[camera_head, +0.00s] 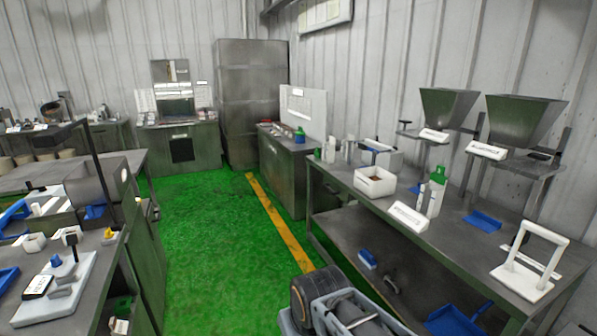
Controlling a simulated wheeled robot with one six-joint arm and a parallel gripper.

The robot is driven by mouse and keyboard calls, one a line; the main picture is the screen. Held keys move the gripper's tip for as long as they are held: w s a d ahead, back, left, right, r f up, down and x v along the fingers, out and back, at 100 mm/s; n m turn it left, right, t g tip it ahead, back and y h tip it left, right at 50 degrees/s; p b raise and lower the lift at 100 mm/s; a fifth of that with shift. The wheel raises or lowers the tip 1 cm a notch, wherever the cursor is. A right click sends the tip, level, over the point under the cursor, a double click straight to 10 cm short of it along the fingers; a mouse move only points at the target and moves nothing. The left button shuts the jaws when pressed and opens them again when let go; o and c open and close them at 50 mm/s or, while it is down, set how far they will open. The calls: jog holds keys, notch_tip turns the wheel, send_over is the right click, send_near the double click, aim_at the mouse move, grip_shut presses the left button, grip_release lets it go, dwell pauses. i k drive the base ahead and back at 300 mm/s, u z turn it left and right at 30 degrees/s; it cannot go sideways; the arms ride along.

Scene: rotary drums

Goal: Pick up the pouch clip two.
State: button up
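I cannot make out a pouch clip for certain in the head view, and no readable label marks clip two. Small blue pieces lie on the left bench: a small blue piece (56,261) on a white board (80,283), and another blue piece (95,212) further back. A part that looks like my own arm, grey with a dark round joint, shows at the bottom centre. My gripper's fingers are not visible.
A long metal bench (462,262) on the right carries a white bin (375,186), a green-topped bottle (437,190), a blue scoop (483,221) and a white frame (532,262). Two hoppers stand behind. The green floor (205,235) between the benches is clear, with a yellow line (280,222).

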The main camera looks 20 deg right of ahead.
aim_at(438, 177)
jog(key=z, duration=0.05)
jog(key=i, duration=2.05)
jog(key=z, duration=1.05)
jog(key=i, duration=1.15)
jog(key=z, duration=1.45)
jog(key=i, duration=0.55)
jog(key=z, duration=0.3)
